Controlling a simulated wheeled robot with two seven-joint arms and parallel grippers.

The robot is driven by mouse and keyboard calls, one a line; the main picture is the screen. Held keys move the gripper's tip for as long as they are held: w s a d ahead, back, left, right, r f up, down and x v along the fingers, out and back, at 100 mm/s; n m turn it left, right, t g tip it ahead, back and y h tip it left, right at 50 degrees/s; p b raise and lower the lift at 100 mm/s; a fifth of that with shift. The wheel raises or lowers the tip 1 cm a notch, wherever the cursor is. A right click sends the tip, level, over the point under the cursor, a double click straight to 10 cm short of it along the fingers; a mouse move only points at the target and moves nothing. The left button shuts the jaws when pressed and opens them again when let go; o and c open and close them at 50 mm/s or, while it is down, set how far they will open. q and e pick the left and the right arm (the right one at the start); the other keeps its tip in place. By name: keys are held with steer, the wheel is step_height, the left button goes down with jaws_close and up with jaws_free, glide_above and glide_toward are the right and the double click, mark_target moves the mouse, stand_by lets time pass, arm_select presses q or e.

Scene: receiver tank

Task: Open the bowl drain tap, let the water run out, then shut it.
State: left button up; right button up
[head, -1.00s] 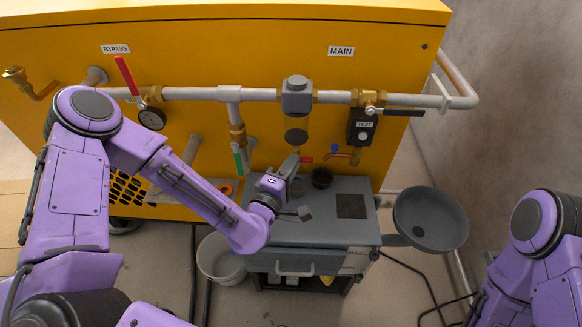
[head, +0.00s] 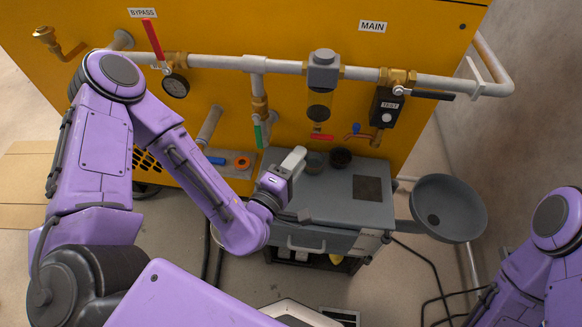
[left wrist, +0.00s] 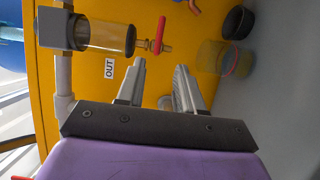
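The clear filter bowl (head: 319,103) hangs under a grey block on the pipe. Its drain tap has a red handle (head: 322,137) at the bottom. In the left wrist view the bowl (left wrist: 105,38) is see-through and its red tap handle (left wrist: 159,35) lies crosswise to the brass outlet. I cannot tell the water level. My left gripper (head: 302,183) is above the cart, in front of and below the tap. In the left wrist view its fingers (left wrist: 161,66) are apart with nothing between them, and the tap is beyond their tips. My right gripper is out of view.
A grey cart (head: 340,212) holds a clear jar (head: 315,162) and a black cup (head: 340,157) near the tap. A grey round dish (head: 455,195) sticks out at its right. A green-handled valve (head: 258,134) and the TEST unit (head: 386,108) flank the bowl.

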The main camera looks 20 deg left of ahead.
arm_select(q)
steer(key=s+p, duration=0.1)
steer(key=s, duration=0.3)
steer(key=shift+a+r+p, duration=0.15)
steer(key=shift+a+p, duration=0.05)
steer(key=shift+p, duration=0.2)
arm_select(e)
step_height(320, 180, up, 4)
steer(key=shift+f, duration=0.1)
arm_select(q)
steer(key=shift+w, duration=0.1)
